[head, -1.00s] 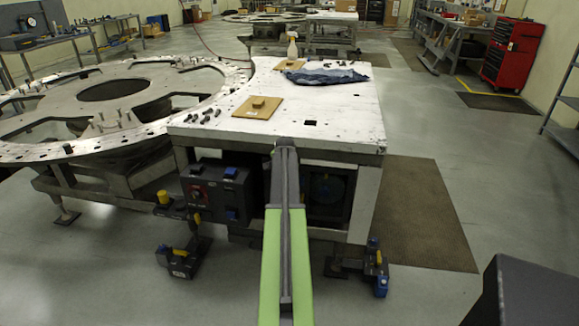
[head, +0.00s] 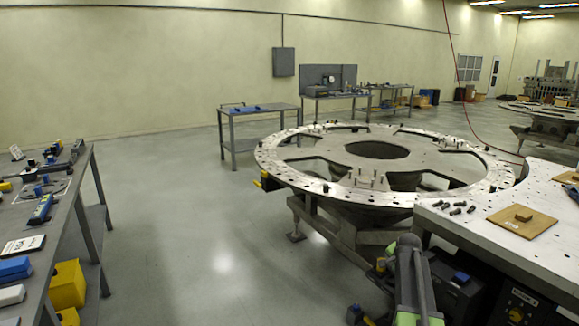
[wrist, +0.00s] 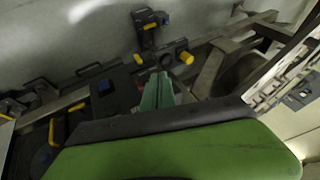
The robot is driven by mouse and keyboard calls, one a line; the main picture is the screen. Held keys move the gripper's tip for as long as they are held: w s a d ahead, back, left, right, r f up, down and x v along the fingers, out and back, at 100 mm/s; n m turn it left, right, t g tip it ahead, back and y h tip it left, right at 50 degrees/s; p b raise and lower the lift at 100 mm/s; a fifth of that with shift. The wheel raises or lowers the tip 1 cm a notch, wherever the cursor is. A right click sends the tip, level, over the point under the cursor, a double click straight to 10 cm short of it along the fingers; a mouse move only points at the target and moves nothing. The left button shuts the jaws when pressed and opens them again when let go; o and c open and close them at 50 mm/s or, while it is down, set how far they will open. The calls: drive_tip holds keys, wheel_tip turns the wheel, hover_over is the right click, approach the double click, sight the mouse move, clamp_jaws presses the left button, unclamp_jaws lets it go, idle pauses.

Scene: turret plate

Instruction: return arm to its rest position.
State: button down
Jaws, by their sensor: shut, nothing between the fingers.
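My arm shows at the lower right of the head view, with green sides and a dark middle. Its far end, my gripper (head: 408,243), is in front of the left end of the white worktable (head: 478,232). In the wrist view my gripper (wrist: 157,92) appears as narrow pale green fingers, shut and with nothing between them. Behind the fingers are dark boxes and brackets with yellow and blue parts. My arm is extended, and its lower part runs out of the bottom of the head view.
A round turret plate (head: 300,178) on a steel stand is beyond my arm. A grey bench (head: 84,185) with tools stands at the left, with yellow bins (head: 66,284) below. Open floor lies between bench and turret. Further tables (head: 257,114) stand by the wall.

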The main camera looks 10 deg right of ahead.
drive_tip(key=s+a+n+g+y+p, duration=0.1)
drive_tip(key=s+a+n, duration=0.15)
drive_tip(key=a, duration=0.95)
drive_tip(key=s+a+n+g+y+p, duration=0.1)
drive_tip(key=s+a+n, duration=0.15)
drive_tip(key=a, duration=1.05)
drive_tip(key=s+a+n+y+p, duration=0.1)
drive_tip(key=s+a+n, duration=0.15)
drive_tip(key=a, duration=0.95)
drive_tip(key=s+a+n+g, duration=0.4)
drive_tip(key=s+n, duration=0.3)
drive_tip(key=s, duration=0.5)
drive_tip(key=shift+s+f, duration=0.15)
drive_tip(key=shift+f, duration=0.3)
